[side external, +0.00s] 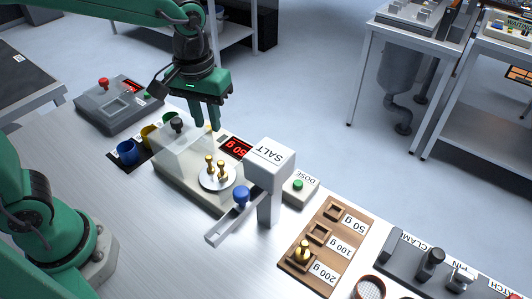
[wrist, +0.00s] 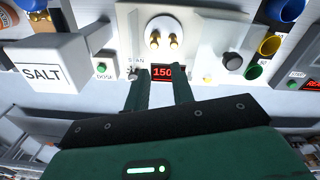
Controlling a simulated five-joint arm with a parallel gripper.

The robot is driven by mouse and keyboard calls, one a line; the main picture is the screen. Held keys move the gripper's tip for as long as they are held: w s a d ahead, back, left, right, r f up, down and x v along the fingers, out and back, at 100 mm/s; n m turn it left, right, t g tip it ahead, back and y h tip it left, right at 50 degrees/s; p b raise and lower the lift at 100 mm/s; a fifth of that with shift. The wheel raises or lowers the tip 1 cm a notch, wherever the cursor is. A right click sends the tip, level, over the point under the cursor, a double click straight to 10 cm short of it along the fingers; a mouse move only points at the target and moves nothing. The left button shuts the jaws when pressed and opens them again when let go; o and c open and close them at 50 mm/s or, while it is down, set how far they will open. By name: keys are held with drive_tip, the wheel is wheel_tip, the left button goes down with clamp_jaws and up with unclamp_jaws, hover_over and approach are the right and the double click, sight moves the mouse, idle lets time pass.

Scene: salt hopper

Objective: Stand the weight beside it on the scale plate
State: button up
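Two brass weights, one (side external: 209,163) and another (side external: 221,169), stand upright side by side on the round scale plate (side external: 205,184). In the wrist view the weights (wrist: 155,41) and (wrist: 173,41) are close together on the plate (wrist: 165,22).
The wooden weight board (side external: 290,262) has empty 50 g and 100 g slots and a brass weight (side external: 303,250) at 200 g. The SALT hopper (side external: 268,160) and its chute stand right of the plate. A translucent cover (side external: 180,145) with a black knob stands left.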

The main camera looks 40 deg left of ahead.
drive_tip(key=s+a+r+m+t, duration=0.3)
drive_tip(key=s+a+r+t, duration=0.1)
drive_tip(key=s+a, duration=0.6)
drive_tip(key=shift+s+a+r+t, duration=0.3)
drive_tip(key=shift+s+t, duration=0.15)
drive_tip(key=shift+t, duration=0.15)
